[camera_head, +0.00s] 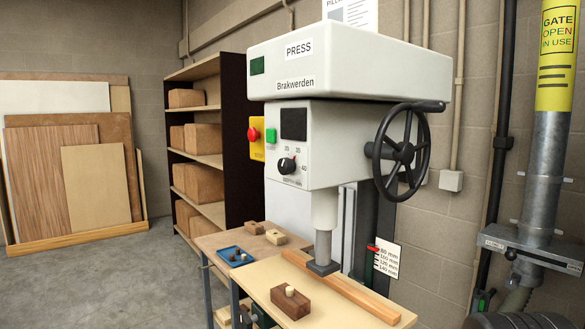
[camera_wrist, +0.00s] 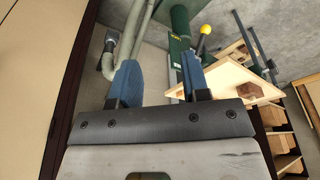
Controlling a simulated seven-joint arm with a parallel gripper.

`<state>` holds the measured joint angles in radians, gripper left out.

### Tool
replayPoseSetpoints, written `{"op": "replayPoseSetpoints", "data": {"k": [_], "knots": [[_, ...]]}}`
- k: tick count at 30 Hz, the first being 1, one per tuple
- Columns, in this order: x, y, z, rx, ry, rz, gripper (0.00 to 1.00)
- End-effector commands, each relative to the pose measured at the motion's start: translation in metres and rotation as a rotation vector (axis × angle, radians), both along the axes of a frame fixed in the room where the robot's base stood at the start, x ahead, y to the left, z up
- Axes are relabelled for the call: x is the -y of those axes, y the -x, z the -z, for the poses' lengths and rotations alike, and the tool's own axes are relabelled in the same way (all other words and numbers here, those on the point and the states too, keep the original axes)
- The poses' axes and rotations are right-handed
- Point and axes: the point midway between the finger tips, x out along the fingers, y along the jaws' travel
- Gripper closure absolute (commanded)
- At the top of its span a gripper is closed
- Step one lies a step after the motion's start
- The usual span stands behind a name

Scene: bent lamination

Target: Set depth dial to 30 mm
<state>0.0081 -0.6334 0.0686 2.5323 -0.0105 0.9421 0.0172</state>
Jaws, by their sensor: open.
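The depth dial (camera_head: 286,165) is a small black knob on the front of the white press (camera_head: 345,60) in the head view. Small numbers stand around it and a depth label in mm sits below it. A pale mark shows on the knob, but it is too small to tell for certain which number it points at. My gripper (camera_wrist: 159,60) shows in the wrist view with its two blue fingers wide apart and nothing between them. The gripper is not seen in the head view, and the dial is not seen in the wrist view.
A black handwheel (camera_head: 402,152) sticks out right of the dial. A red stop button (camera_head: 253,134) and green button (camera_head: 270,135) are at its upper left.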

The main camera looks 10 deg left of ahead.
Motion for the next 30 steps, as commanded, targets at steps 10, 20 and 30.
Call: {"op": "replayPoseSetpoints", "data": {"k": [10,20,30], "knots": [[-0.002,-0.004,-0.031,0.067,0.008,-0.001,0.29],[-0.016,-0.046,-0.122,0.159,0.081,0.050,0.29],[-0.049,-0.125,-0.186,0.182,0.209,0.174,0.29]]}}
